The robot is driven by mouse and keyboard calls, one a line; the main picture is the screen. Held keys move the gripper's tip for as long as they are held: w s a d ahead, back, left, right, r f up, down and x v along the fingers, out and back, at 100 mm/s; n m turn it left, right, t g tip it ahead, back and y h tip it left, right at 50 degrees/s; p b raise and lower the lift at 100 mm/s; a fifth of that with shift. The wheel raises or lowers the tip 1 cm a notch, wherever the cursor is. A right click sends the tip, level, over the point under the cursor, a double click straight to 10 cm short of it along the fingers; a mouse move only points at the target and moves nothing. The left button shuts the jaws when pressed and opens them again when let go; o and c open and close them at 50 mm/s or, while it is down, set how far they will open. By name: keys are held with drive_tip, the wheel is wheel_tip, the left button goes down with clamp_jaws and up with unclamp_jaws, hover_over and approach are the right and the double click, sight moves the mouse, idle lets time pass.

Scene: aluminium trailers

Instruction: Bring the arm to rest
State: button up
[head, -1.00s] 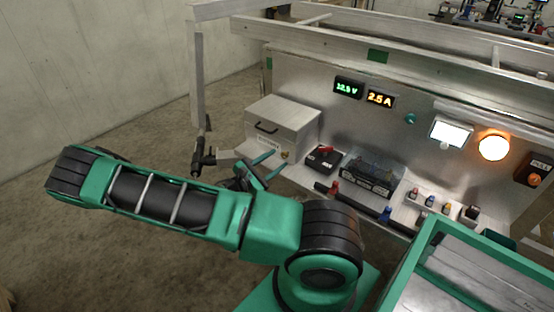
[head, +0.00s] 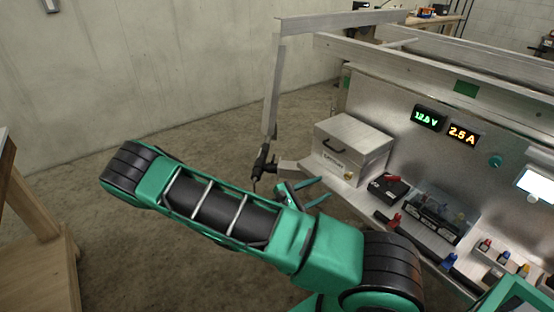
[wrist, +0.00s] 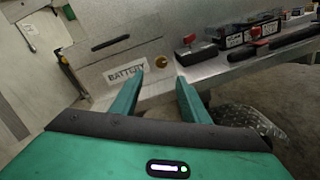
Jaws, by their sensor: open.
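My green arm stretches across the head view, with its elbow at the left and its wrist near the bench. My gripper (head: 306,191) is open and empty, just in front of the metal battery box (head: 352,150). In the wrist view its two green fingers (wrist: 162,93) stand apart with nothing between them. The closed box front with its "BATTERY" label (wrist: 125,73) and a brass knob lies ahead of the fingers. I cannot tell the exact gap between fingertips and box.
A shelf on the trailer panel holds a black device with a red knob (head: 389,188) and a clear-covered battery (head: 434,217). A black-handled fitting (head: 262,166) sits by the trailer post (head: 272,95). A wooden bench (head: 40,215) stands at left. Floor between is clear.

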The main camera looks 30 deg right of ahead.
drive_tip(key=s+a+r+m+y, duration=0.4)
drive_tip(key=s+r+m+y, duration=0.5)
drive_tip(key=s+r, duration=0.1)
drive_tip(key=s+a+r+m+y, duration=0.5)
drive_tip(key=s+r+m+y, duration=0.4)
drive_tip(key=s+r+m, duration=0.1)
drive_tip(key=shift+s+r, duration=0.5)
drive_tip(key=shift+r, duration=0.3)
drive_tip(key=shift+w+f, duration=0.25)
drive_tip(key=shift+w, duration=0.35)
